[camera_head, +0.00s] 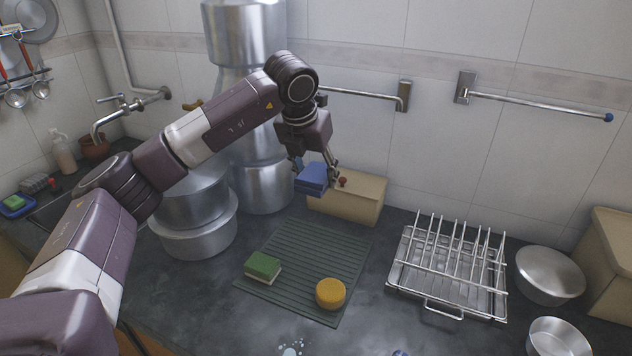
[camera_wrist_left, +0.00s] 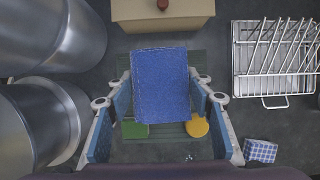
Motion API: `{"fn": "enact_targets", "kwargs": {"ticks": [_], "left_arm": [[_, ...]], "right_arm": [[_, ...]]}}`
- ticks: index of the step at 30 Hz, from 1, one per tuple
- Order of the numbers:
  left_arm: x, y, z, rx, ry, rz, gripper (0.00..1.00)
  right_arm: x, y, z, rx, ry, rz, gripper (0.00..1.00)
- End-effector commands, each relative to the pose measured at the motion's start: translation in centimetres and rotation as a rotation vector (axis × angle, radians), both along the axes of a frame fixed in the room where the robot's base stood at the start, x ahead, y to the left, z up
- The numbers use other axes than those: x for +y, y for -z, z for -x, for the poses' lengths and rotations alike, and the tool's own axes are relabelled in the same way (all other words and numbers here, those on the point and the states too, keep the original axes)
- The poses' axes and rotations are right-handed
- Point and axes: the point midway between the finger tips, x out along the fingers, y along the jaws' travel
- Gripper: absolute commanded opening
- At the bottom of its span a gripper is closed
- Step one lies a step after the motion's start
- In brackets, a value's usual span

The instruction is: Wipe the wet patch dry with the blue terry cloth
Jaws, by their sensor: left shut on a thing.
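My left gripper (camera_head: 315,171) is shut on the blue terry cloth (camera_head: 311,180), a folded block held in the air in front of the beige box. In the left wrist view the cloth (camera_wrist_left: 160,85) sits between the two fingers of the gripper (camera_wrist_left: 160,103). The wet patch (camera_head: 291,349) shows as pale droplets on the dark counter at the bottom edge of the head view, well apart from the cloth. A few droplets also show in the left wrist view (camera_wrist_left: 189,157). My right gripper is in neither view.
A ribbed dark green mat (camera_head: 306,247) holds a green sponge (camera_head: 263,265) and a yellow round sponge (camera_head: 330,293). A beige box (camera_head: 347,202) stands behind it. Steel pots (camera_head: 196,228) stand left, a dish rack (camera_head: 448,272) right. A blue checked item (camera_wrist_left: 260,151) lies right of the droplets.

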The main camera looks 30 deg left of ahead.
Motion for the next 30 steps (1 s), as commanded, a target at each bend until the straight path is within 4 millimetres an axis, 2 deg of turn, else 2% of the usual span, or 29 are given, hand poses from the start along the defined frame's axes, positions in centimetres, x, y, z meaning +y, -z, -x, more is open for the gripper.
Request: {"fn": "enact_targets", "kwargs": {"ticks": [6,7,11,17,20,30], "left_arm": [[0.0,-0.1,0.0,-0.001,0.0,0.0,0.2],[0.0,-0.1,0.0,-0.001,0.0,0.0,0.44],[0.0,0.0,0.0,-0.001,0.0,0.0,0.3],[-0.3,0.3,0.3,0.0,0.048,-0.001,0.28],[-1.0,0.8,1.0,0.001,0.156,0.0,0.28],[-4.8,3.4,4.9,0.0,0.742,0.003,0.28]], "right_arm": [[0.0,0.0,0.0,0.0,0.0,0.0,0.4],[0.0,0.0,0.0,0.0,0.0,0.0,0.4],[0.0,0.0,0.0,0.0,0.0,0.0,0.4],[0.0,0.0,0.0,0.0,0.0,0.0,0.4],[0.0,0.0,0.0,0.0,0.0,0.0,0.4],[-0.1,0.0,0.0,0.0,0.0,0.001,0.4]]}}
